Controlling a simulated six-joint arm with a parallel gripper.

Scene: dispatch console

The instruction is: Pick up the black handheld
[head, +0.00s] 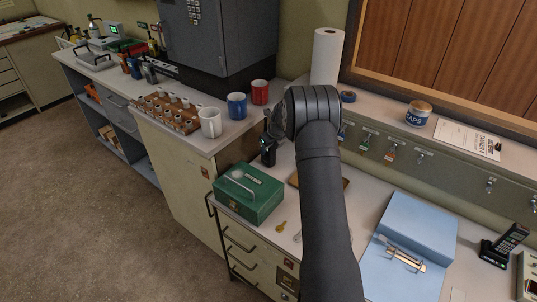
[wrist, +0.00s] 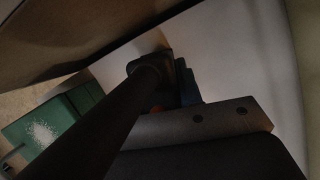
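A black handheld (head: 505,243) with a small green display stands tilted at the far right of the desk in the head view. My gripper (head: 272,135) is far to its left, behind the green cash box, mostly hidden by my own arm. A dark upright shape (head: 268,154) shows just below the gripper; I cannot tell whether it is a finger or a separate object. In the wrist view a long black shape, a dark blue piece and a grey bolted part fill the near field. That view is too dark to show whether the fingers are open or hold anything.
The green cash box (head: 248,193) is beside the gripper; it also shows in the wrist view (wrist: 40,128). Mugs (head: 237,106) and a rack of stamps (head: 165,110) stand on the left counter. A light blue case (head: 415,222) lies between my arm and the handheld.

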